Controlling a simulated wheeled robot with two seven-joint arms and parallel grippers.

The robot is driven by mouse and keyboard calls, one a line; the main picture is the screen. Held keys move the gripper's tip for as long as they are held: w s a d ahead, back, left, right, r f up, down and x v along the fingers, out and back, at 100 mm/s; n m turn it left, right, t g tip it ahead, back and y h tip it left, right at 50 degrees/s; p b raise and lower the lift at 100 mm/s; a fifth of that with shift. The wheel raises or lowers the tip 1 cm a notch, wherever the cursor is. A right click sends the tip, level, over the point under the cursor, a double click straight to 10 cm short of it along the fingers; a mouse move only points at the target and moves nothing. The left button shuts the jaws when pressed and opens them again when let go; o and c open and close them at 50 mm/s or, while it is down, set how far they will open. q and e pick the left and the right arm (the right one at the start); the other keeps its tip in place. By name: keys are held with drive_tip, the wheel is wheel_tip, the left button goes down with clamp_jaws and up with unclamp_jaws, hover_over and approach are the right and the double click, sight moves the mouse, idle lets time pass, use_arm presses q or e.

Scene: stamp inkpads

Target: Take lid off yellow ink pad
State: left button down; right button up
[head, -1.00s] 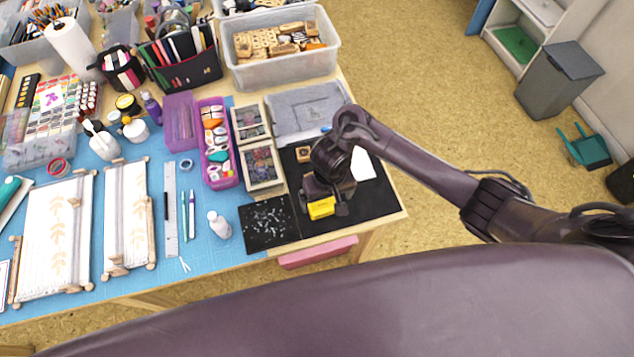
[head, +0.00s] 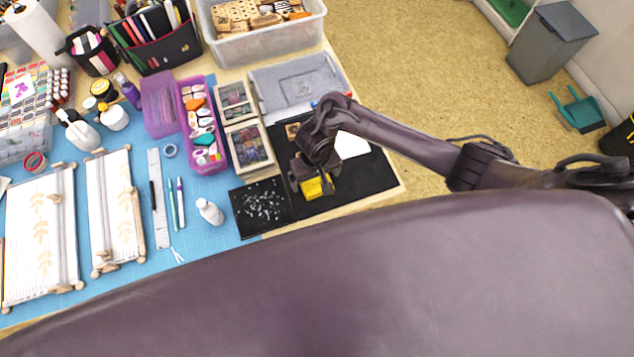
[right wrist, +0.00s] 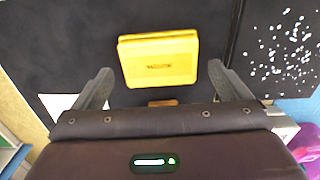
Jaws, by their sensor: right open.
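The yellow ink pad (head: 318,187) lies on the black mat at the right end of the table. In the right wrist view, the yellow ink pad (right wrist: 160,62) looks like a flat rectangular case with a lid on top and small dark lettering. My right gripper (head: 312,183) is over the pad in the head view and hides part of it. In the right wrist view, my right gripper (right wrist: 160,70) is open, its fingers spread on either side of the pad with a gap to each. I see no contact. My left gripper is in neither view.
The black mat (head: 365,190) has bare room to the right. A black sheet with white specks (head: 262,207) lies left of the pad. A small wooden stamp (head: 292,130) and a white card (head: 350,146) lie behind. A white bottle (head: 209,211) stands farther left.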

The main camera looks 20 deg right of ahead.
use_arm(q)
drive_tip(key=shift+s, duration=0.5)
use_arm(e)
drive_tip(key=c, duration=1)
drive_tip(key=shift+r, duration=0.1)
drive_tip(key=shift+c, duration=0.2)
